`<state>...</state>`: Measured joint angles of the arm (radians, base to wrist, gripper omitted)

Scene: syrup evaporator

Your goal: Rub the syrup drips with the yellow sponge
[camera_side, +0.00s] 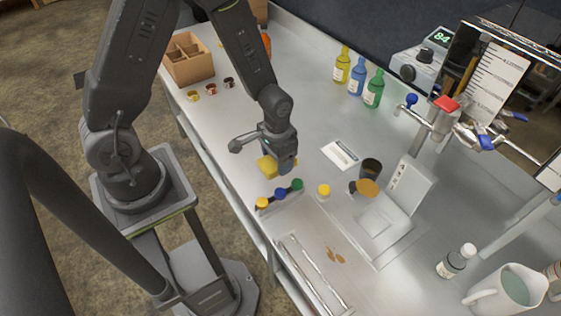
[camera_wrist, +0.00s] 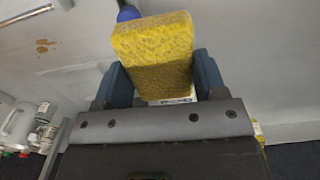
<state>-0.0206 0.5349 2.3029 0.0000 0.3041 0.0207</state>
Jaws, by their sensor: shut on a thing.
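The yellow sponge (camera_side: 267,166) is held in my gripper (camera_side: 287,168) above the steel bench. In the wrist view the sponge (camera_wrist: 154,52) sits between the two blue-grey fingers of my gripper (camera_wrist: 153,82), which are shut on it. The syrup drips (camera_side: 334,255) are small brown spots on the bench, to the lower right of the gripper and apart from it. They also show in the wrist view (camera_wrist: 45,46) at the upper left.
A rack with yellow, blue and green caps (camera_side: 281,195) stands just below the gripper. A yellow cap (camera_side: 324,190), a dark jar (camera_side: 371,168) and a grey scale (camera_side: 385,215) lie to the right. Bottles (camera_side: 357,78) stand behind.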

